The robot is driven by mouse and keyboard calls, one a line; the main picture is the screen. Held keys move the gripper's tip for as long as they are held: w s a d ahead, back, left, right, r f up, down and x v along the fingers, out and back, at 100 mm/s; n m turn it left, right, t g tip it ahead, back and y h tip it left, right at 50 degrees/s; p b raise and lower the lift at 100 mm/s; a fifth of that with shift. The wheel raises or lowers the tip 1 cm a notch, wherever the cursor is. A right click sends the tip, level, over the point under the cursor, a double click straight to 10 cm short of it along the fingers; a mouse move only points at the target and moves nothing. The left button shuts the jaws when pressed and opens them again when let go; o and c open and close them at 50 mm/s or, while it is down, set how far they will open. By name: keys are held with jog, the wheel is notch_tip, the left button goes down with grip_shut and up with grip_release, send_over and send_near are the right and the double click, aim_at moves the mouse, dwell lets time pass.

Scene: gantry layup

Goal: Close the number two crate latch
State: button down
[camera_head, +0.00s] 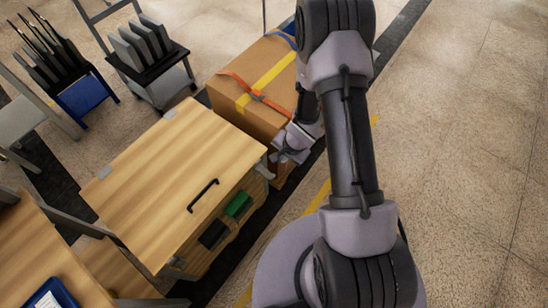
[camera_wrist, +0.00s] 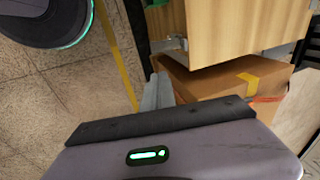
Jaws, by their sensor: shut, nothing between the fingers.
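A wooden crate (camera_head: 165,185) with a flat lid and a black bar handle stands left of my arm in the head view. A small grey metal piece, perhaps a latch (camera_head: 264,171), is at its right front corner, partly hidden; another grey piece (camera_head: 172,268) is at its lower front corner. I cannot read any number, nor tell which latch is number two or how it stands. My gripper (camera_head: 279,157) is shut and empty close to the crate's right corner; contact cannot be told. Its fingers also show in the wrist view (camera_wrist: 158,92), beside the pale wooden crate (camera_wrist: 245,30).
A cardboard box (camera_head: 245,95) with yellow tape and an orange strap stands behind the crate, close to my gripper. Green (camera_head: 239,205) and black (camera_head: 213,234) items show on the crate's front. A wooden table (camera_head: 50,250) is at lower left. Open floor lies right.

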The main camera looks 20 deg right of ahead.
aim_at(272, 177)
jog(key=shift+s+a+f, duration=0.2)
jog(key=shift+s+f, duration=0.2)
jog(key=shift+f, duration=0.15)
jog(key=shift+s+a+f, duration=0.15)
jog(key=shift+s+f, duration=0.2)
jog(key=shift+f, duration=0.2)
jog(key=b+x, duration=0.2)
jog(key=x, duration=0.2)
jog(key=b+x, duration=0.2)
jog(key=x, duration=0.3)
jog(key=b+x, duration=0.2)
jog(key=x, duration=0.3)
jog(key=shift+s+a+b, duration=0.1)
jog(key=shift+a+b, duration=0.15)
jog(key=shift+b, duration=0.15)
